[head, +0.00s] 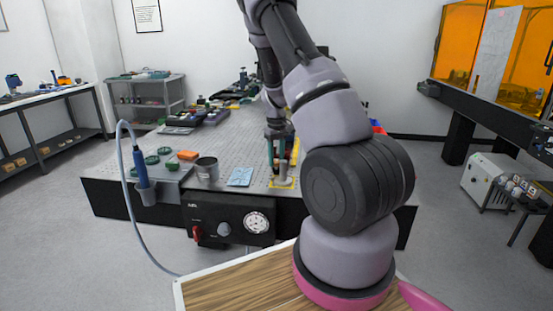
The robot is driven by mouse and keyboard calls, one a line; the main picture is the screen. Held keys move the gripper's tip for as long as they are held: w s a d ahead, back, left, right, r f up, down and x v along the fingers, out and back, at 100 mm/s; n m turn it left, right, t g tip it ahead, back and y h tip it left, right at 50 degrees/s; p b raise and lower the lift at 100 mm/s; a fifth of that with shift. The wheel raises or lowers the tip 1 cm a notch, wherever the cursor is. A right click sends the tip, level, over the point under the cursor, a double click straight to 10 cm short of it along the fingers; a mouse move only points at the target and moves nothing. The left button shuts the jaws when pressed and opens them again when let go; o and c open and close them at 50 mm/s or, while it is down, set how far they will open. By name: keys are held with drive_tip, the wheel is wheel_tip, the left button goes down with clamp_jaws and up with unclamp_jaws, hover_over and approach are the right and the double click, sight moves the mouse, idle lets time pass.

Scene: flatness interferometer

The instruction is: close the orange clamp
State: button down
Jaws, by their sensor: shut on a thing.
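My gripper (280,158) points down over the near right part of the perforated optical table (228,140), in the head view. Its teal fingers are shut on a small upright part of the orange clamp (282,170), of which only a little orange-yellow shows between and beside them. A yellow-edged patch (281,184) lies on the table just below. The fingers and my arm hide most of the clamp, so I cannot tell its lever angle.
Left of my gripper are a light blue card (240,177), a dark grey cup (207,170) and an orange block (188,155). A blue-handled tool (141,170) stands at the left edge. A gauge box (229,220) hangs on the table front.

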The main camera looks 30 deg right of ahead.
drive_tip(key=m, duration=0.8)
drive_tip(key=shift+m, duration=0.4)
drive_tip(key=m, duration=0.3)
drive_tip(key=shift+m, duration=2.4)
drive_tip(key=shift+c, duration=2.2)
unclamp_jaws()
